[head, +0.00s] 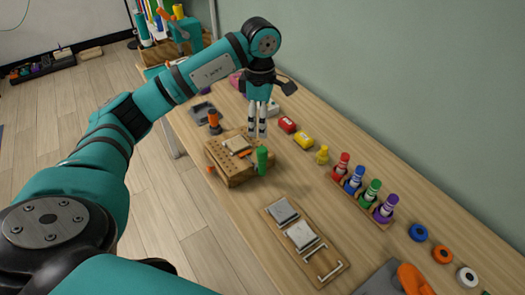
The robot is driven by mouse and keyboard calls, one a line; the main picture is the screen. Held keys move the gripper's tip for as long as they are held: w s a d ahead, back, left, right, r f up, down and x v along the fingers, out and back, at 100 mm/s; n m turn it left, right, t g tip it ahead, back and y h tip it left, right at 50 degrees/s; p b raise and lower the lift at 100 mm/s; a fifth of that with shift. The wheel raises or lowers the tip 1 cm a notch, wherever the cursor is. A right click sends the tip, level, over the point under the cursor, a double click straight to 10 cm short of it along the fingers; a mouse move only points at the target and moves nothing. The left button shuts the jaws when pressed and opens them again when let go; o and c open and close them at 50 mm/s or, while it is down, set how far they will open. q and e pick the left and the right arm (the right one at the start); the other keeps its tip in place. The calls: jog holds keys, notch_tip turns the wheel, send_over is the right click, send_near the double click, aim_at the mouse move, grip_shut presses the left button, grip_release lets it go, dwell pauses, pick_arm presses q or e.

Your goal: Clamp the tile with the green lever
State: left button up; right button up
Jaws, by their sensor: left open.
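A wooden clamping block (234,176) stands on the bench near the middle of the head view. A pale square tile (237,144) lies on its top. The green lever (262,160) stands upright at the block's right front side. My left gripper (257,134) points down above the block's back right edge, behind the green lever. It is open, with a narrow gap between its fingers, and nothing shows between them. My right gripper is not in view.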

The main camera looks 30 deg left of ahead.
pick_arm(q)
send_over(262, 149)
notch_tip(262, 149, down, 4)
jog(key=shift+s+f, duration=0.1)
jog(key=shift+f, duration=0.1)
notch_tip(262, 149, down, 8)
jog(key=shift+r+p, duration=0.25)
jog(key=shift+p, duration=0.6)
jog(key=shift+f, duration=0.55)
grip_shut()
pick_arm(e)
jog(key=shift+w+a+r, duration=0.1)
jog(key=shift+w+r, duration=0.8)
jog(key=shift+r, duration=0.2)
pick_arm(q)
jog(key=shift+f, duration=0.1)
